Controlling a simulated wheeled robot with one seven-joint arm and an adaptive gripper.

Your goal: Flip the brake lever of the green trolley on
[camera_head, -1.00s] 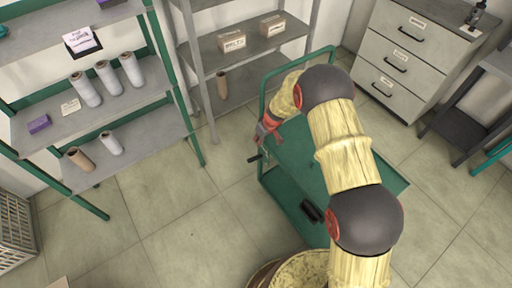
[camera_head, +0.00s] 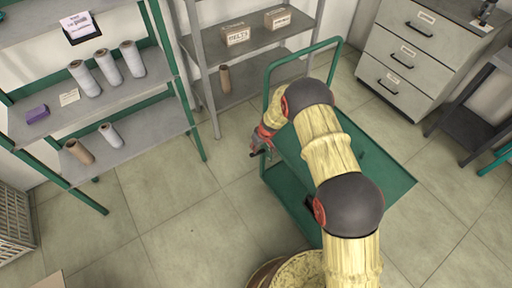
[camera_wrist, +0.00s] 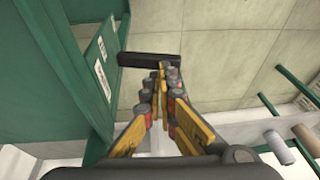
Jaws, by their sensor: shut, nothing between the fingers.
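The green trolley (camera_head: 388,180) stands in the middle of the floor, with its upright handle (camera_head: 306,56) at the back. A black bar-shaped lever (camera_wrist: 148,59) sticks out beside the trolley's green side in the wrist view. My gripper (camera_head: 260,146) is at the left edge of the trolley in the head view. In the wrist view my gripper (camera_wrist: 163,78) is shut and empty, its fingertips close to the lever; I cannot tell whether they touch it. In the head view the lever is hard to tell from the gripper.
A green-framed shelf (camera_head: 160,126) with several rolls stands at the left. A grey shelf (camera_head: 262,85) with labelled boxes stands behind the trolley, and a drawer cabinet (camera_head: 395,72) at the back right. Open floor (camera_head: 180,215) lies left of the trolley.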

